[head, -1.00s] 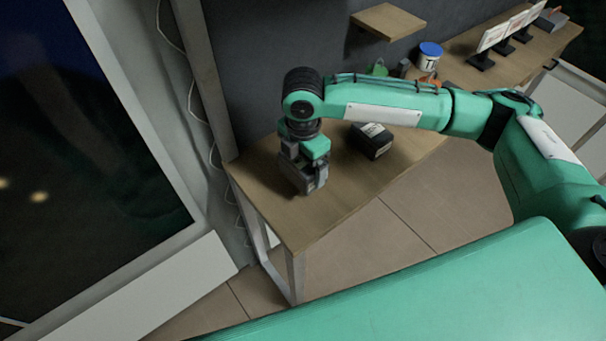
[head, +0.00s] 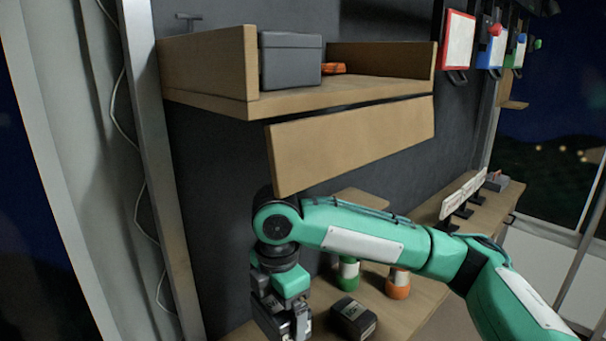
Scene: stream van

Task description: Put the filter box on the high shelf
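The high shelf (head: 215,95) is a wooden ledge on the dark wall, with raised side panels and an open front. A wooden panel (head: 350,142) slants below its front edge. A dark box with a pale label (head: 352,317) lies on the wooden bench; it may be the filter box. My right gripper (head: 284,325) points down at the bench's left part, left of the dark box and apart from it. Its fingertips are near the picture's bottom edge, and whether they hold anything is unclear. My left gripper is out of view.
A grey lidded box (head: 290,62) stands on the shelf's left part, with an orange item (head: 333,68) beside it. The shelf's right part is free. A green-banded container (head: 348,273) and an orange one (head: 398,283) stand on the bench behind my forearm.

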